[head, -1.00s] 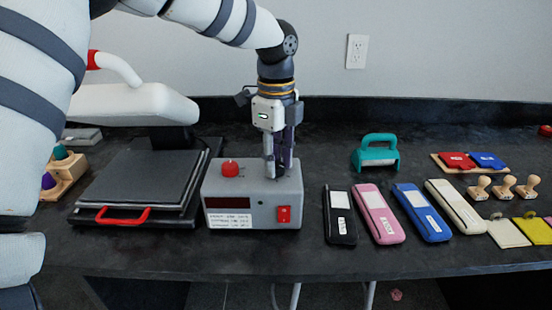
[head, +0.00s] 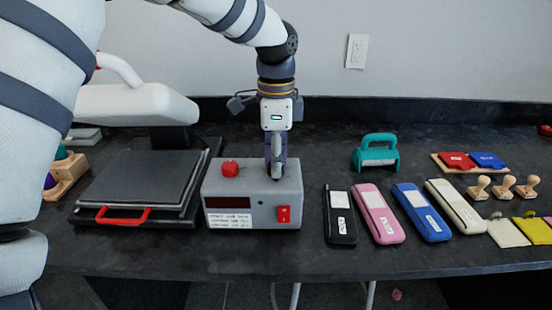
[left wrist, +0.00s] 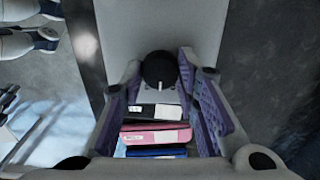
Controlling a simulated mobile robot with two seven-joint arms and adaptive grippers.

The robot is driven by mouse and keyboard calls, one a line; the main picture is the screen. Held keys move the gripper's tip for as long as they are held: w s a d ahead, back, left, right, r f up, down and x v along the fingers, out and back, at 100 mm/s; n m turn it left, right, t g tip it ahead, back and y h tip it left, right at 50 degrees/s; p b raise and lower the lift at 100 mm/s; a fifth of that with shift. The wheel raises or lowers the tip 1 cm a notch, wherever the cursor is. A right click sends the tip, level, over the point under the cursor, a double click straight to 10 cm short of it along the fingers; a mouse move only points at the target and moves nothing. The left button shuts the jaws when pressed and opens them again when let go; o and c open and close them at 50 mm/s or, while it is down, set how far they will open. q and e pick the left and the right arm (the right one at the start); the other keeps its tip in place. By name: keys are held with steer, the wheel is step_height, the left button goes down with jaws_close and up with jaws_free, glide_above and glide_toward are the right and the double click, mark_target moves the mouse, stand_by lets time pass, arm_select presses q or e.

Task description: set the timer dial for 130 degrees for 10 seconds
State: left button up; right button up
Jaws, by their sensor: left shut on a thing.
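The grey control box (head: 250,190) stands on the dark counter, with a red knob (head: 230,168) on its top left and a dark display on its front. My left gripper (head: 277,174) points straight down at the top right of the box and hides the dial there in the head view. In the left wrist view, the round black dial (left wrist: 160,68) with a white pointer mark lies between the fingers, and the gripper is shut on it. The mark points towards the bottom of that picture. My right gripper is not in view.
A heat press (head: 140,180) with a red handle stands left of the box. A red switch (head: 284,214) is on the box front. Black (head: 340,222), pink (head: 379,215), blue (head: 421,213) and cream cases lie to the right. A teal tool (head: 377,153) stands behind them.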

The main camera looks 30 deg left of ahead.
arm_select(q)
steer(key=n, duration=0.5)
steer(key=shift+n, duration=0.3)
stand_by(0.5)
steer(key=o, duration=1.2)
steer(key=shift+c, duration=0.2)
step_height(320, 180, up, 12)
